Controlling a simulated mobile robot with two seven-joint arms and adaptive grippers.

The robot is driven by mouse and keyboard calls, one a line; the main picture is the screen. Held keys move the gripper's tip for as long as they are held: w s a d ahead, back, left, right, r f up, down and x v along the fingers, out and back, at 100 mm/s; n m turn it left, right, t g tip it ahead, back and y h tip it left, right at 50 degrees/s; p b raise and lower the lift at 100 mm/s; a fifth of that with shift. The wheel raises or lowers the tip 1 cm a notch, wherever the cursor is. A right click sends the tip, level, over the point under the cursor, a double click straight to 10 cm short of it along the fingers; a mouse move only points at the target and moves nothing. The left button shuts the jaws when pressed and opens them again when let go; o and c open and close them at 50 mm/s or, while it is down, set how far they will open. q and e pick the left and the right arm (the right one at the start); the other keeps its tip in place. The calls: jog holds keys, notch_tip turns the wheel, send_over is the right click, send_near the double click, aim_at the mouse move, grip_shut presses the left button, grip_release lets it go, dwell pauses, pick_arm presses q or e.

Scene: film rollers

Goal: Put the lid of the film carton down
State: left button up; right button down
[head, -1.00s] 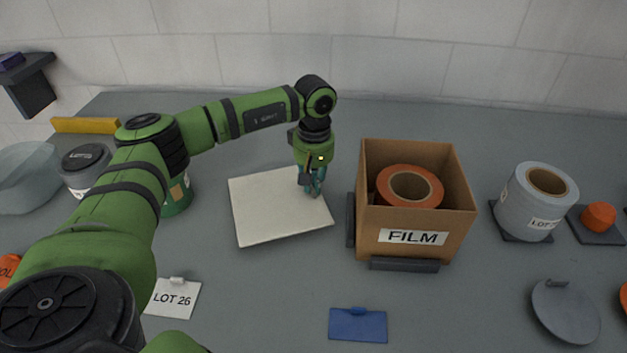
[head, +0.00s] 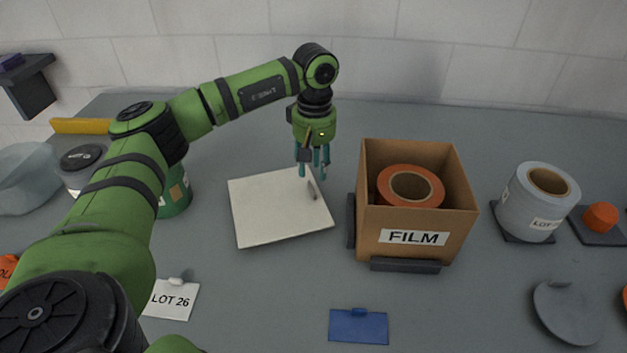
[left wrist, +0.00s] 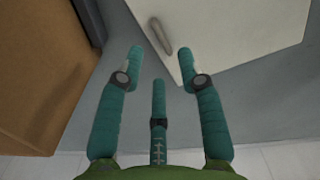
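The white square lid (head: 270,215) lies flat on the grey table, left of the carton, with its small grey handle (head: 311,190) upward. The lid also shows in the left wrist view (left wrist: 240,30), with the handle (left wrist: 160,37) beyond my fingertips. My left gripper (head: 313,174) is open and empty, above the lid's back right edge and apart from the handle. The brown film carton (head: 390,238), labelled FILM, is open at the top and holds an orange roll (head: 409,189). It also shows at the left wrist view's left side (left wrist: 40,70). My right gripper is not in view.
Dark guide blocks (head: 404,265) flank the carton. A grey roll (head: 537,203) stands on the right. A blue card (head: 358,325), a LOT 26 card (head: 170,299) and a grey disc (head: 567,312) lie in front. A green can (head: 175,197) stands left of the lid.

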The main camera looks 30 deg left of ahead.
pick_arm(q)
notch_tip(320, 180, up, 7)
jog(key=shift+f, duration=0.2)
